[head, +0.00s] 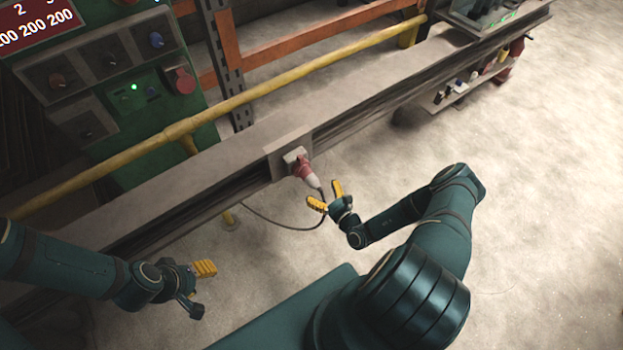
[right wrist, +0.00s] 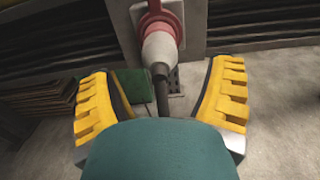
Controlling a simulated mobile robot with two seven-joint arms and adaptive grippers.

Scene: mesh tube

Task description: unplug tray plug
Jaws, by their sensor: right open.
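The plug (head: 308,174) has a red collar and a whitish-grey body. It sits in a pale socket (head: 293,156) on the side of the grey tray rail, and a dark cable hangs from it. In the right wrist view the plug (right wrist: 158,45) is ahead, near the top centre, its cable running down between the fingers. My right gripper (head: 328,197) has its yellow fingers spread, just short of the plug; it also shows open in the right wrist view (right wrist: 162,100). My left gripper (head: 203,270) is at the lower left, away from the plug; one yellow finger shows clearly.
The long grey rail (head: 180,160) runs diagonally across, with a yellow pipe (head: 280,90) behind it. A green control panel (head: 125,85) with knobs stands at the upper left. A shelf with small items (head: 470,85) hangs at the upper right. The concrete floor at right is clear.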

